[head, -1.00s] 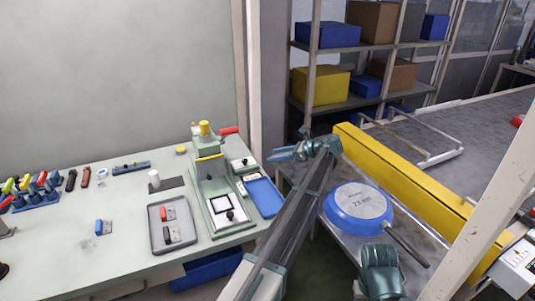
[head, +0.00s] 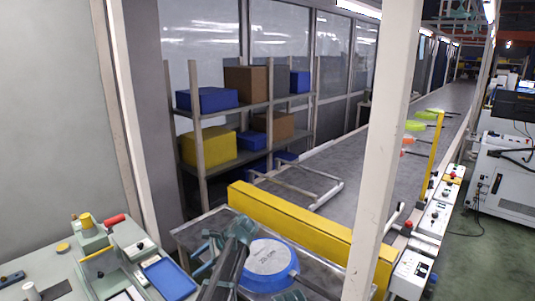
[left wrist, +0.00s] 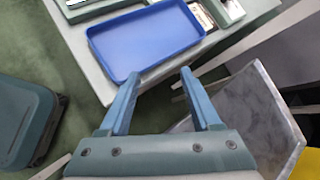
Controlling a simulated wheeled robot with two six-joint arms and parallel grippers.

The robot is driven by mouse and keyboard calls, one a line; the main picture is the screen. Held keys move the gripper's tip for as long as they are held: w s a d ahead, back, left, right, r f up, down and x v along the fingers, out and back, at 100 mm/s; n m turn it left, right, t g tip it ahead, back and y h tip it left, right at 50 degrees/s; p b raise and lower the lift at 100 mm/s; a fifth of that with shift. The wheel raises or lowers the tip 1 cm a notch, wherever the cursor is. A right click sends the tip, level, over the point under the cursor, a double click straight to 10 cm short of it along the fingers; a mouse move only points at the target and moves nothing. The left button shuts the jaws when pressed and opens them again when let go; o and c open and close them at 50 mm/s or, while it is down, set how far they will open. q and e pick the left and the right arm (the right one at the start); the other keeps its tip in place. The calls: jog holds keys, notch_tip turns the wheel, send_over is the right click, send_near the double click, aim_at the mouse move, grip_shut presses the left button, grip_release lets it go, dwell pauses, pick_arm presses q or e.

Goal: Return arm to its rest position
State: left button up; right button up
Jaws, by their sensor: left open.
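My left arm reaches up from the bottom of the head view, with its left gripper (head: 203,256) to the left of the blue pan (head: 268,258). The left wrist view shows the gripper's two blue fingers (left wrist: 160,78) spread apart with nothing between them. The fingertips are near the lower edge of a blue tray (left wrist: 150,42) at the bench edge. The pan lies with its round labelled face up on a grey table; my arm is in front of its left side. My right gripper does not show.
The workbench with a fixture (head: 100,262) and the blue tray (head: 170,279) is at lower left. A yellow barrier (head: 300,222) runs behind the pan. A white post (head: 385,130) stands to its right. Shelves with boxes (head: 208,147) and a conveyor (head: 345,170) lie beyond.

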pick_arm(q)
jog(key=s+d+n+h+p, duration=0.1)
jog(key=s+d+n+h, duration=0.1)
jog(key=s+d, duration=0.4)
jog(key=s+d+n+h+p, duration=0.2)
jog(key=s+d, duration=0.4)
jog(key=s, duration=0.6)
jog(key=s+d+f+n+h+p, duration=0.1)
jog(key=s+d+n+h, duration=0.3)
jog(key=s, duration=0.6)
jog(key=d, duration=0.2)
jog(key=shift+d+n+p, duration=0.4)
jog(key=shift+c, duration=0.2)
